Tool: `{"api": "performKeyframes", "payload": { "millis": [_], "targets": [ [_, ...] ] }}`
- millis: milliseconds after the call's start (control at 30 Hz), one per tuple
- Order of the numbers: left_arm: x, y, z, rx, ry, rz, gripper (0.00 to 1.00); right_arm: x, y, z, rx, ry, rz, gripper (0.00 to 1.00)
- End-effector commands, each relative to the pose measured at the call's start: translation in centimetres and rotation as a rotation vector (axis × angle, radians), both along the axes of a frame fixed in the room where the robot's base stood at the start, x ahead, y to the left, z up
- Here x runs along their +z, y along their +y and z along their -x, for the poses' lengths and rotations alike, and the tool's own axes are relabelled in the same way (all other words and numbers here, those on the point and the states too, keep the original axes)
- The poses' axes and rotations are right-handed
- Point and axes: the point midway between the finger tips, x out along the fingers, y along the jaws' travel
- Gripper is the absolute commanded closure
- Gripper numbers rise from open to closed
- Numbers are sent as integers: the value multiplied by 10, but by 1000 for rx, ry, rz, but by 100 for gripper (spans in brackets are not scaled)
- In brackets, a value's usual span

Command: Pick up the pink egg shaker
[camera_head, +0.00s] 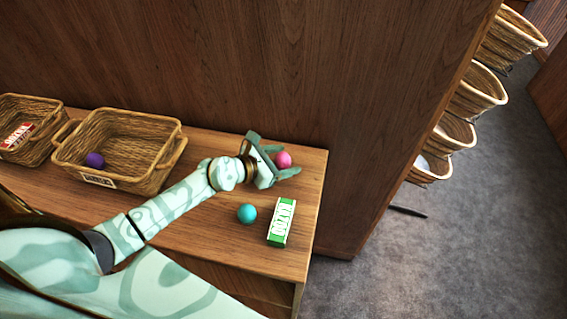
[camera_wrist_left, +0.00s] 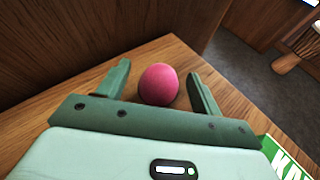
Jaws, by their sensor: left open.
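The pink egg shaker (camera_head: 283,159) rests on the wooden counter near its back right corner. My left gripper (camera_head: 279,160) is open, with its fingers on either side of the pink egg. In the left wrist view the pink egg shaker (camera_wrist_left: 158,84) sits between the two spread fingers of my left gripper (camera_wrist_left: 160,84), with a gap visible on each side. The finger at its left looks a little farther from it than I can judge exactly. My right gripper is not in view.
A teal egg (camera_head: 247,213) and a green-and-white box (camera_head: 281,222) lie nearer the counter's front. A wicker basket (camera_head: 150,128) holds a purple egg (camera_head: 95,160); another basket (camera_head: 48,108) stands left. A wooden panel (camera_head: 200,60) rises behind. The counter (camera_head: 312,190) ends at right.

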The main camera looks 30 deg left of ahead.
Motion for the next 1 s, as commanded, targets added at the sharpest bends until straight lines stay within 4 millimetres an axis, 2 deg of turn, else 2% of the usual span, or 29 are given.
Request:
{"api": "performKeyframes", "payload": {
  "millis": [233,400,767,867,1000],
  "targets": [
    [-1,-1,-2,0,0,-1,34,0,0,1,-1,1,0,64],
    [-1,-1,-2,0,0,0,82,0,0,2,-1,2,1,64],
    [3,-1,-2,0,-2,-1,83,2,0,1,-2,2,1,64],
    [13,-1,-2,0,-3,-1,83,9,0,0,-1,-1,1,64],
    [39,-1,-2,1,-6,0,83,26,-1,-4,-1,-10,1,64]
  ]
}}
